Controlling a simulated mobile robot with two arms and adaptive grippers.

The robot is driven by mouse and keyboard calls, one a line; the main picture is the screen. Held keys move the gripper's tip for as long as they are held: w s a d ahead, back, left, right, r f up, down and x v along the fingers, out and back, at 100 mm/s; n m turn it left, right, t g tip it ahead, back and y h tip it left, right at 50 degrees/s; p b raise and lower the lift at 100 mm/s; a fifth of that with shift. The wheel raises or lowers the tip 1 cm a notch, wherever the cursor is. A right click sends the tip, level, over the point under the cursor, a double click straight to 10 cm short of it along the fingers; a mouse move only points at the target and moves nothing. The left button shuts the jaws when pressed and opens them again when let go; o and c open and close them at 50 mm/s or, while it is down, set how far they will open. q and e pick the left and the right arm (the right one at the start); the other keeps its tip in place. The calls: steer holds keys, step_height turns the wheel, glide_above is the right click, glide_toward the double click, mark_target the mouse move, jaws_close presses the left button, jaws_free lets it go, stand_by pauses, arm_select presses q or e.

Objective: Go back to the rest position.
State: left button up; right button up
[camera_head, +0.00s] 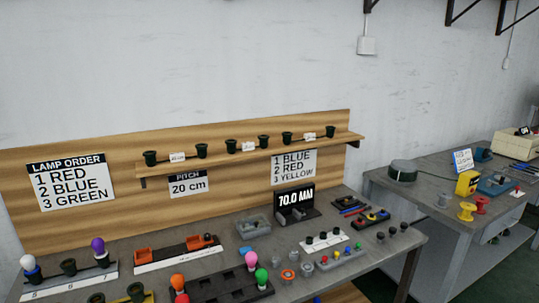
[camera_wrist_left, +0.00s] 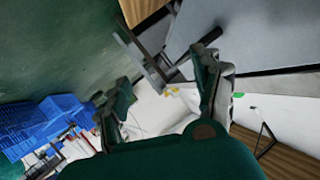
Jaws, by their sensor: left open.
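My left gripper (camera_wrist_left: 162,92) shows in the left wrist view, with its two dark green fingers spread wide apart. Nothing is between the fingers. It points across the room, clear of any surface that I can make out. Neither gripper shows in the head view, and my right gripper is in no view.
The workbench (camera_head: 345,215) holds lamps, sockets, orange blocks and a black display reading 70.0 MM. A shelf (camera_head: 255,153) with dark sockets runs along its wooden back panel. A second table (camera_head: 420,190) stands at right. Blue crates (camera_wrist_left: 45,122) show in the left wrist view.

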arm_select(q)
steer(key=s+a+f+n+g+y, duration=0.1)
steer(key=s+a+f+n+y, duration=0.3)
steer(key=s+f, duration=0.5)
steer(key=s+a+f+n+g+y, duration=0.1)
steer(key=s+a+f+n+y, duration=0.25)
steer(key=s+f, duration=0.6)
steer(key=s+a+f+n+g, duration=0.1)
steer(key=s+f+g, duration=0.2)
steer(key=s, duration=1)
steer(key=s+f+n+g+y, duration=0.1)
steer(key=s+f+g, duration=0.3)
steer(key=s, duration=1)
steer(key=shift+a+n, duration=0.4)
steer(key=shift+n, duration=0.25)
